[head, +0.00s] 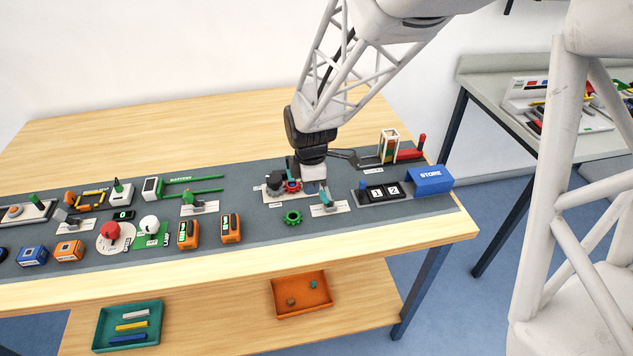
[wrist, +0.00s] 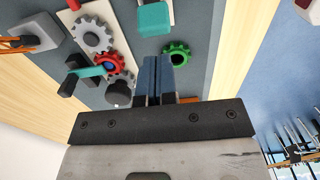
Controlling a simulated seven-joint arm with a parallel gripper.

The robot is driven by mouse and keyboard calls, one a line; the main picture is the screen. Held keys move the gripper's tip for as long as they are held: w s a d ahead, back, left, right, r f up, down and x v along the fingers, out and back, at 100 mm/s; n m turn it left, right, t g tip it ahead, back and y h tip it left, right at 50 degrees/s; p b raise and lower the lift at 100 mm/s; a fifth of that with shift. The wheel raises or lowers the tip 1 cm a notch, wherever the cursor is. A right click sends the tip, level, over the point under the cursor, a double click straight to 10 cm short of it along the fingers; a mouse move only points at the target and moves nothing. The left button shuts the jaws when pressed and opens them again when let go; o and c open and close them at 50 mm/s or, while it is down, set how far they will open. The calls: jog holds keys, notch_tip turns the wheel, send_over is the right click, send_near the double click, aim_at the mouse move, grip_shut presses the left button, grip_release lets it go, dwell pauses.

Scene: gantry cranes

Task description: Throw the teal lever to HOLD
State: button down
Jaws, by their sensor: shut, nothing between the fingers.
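The teal lever (head: 328,196) stands on a small white plate (head: 330,209) near the right front of the grey mat, with its teal handle end up. In the wrist view its teal handle (wrist: 153,18) shows at the top, just beyond my fingertips. My gripper (head: 322,184) is directly above and beside the lever; I cannot tell from the head view whether it touches. In the wrist view my gripper (wrist: 157,62) has its blue fingers together and empty, with a gap to the handle in the picture. The HOLD marking cannot be read.
A green gear (head: 292,218) lies left of the lever. A gear set with a red gear (head: 293,186) is behind it. The mat in front is clear.

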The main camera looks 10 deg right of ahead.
aim_at(321, 194)
jog(key=shift+f, duration=0.1)
jog(key=shift+f, duration=1.4)
jog(key=shift+d, duration=0.4)
jog(key=shift+d+f, duration=0.1)
jog(key=shift+d, duration=0.75)
jog(key=shift+s+a, duration=0.1)
jog(key=shift+a, duration=0.15)
jog(key=shift+a+f, duration=0.1)
jog(key=shift+a, duration=0.2)
